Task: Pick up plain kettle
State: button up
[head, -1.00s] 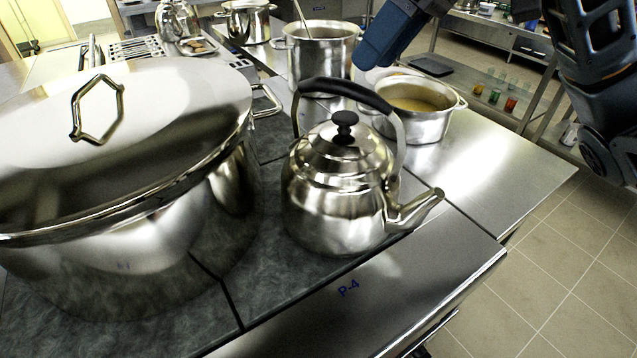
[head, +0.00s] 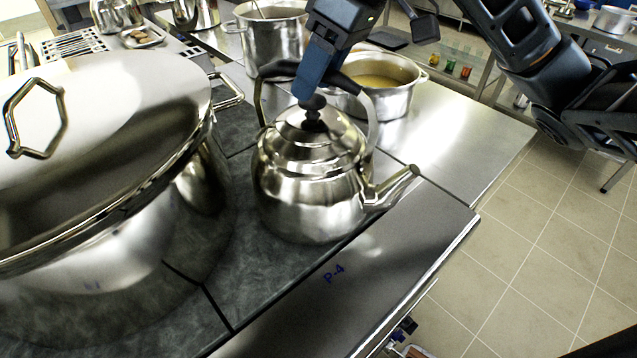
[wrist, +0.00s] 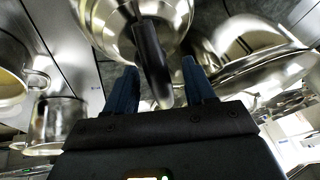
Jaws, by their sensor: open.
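The plain kettle (head: 310,190) is shiny steel with a black lid knob and a black arched handle. It stands upright on the dark stove top, spout pointing right. My gripper (head: 309,92) is at the handle from above and hides its middle in the head view. In the wrist view the kettle (wrist: 172,12) is at the top, and its black handle (wrist: 152,62) runs between the two blue fingers of my gripper (wrist: 159,78). The fingers are apart, with gaps on both sides of the handle.
A large lidded stockpot (head: 100,160) stands close to the left of the kettle. A pot with yellowish soup (head: 385,100) and a tall pot (head: 262,42) stand behind it. The steel counter (head: 465,130) to the right is clear.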

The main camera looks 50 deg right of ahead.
grip_shut()
dwell(0.5)
jog(key=shift+r, duration=0.1)
dwell(0.8)
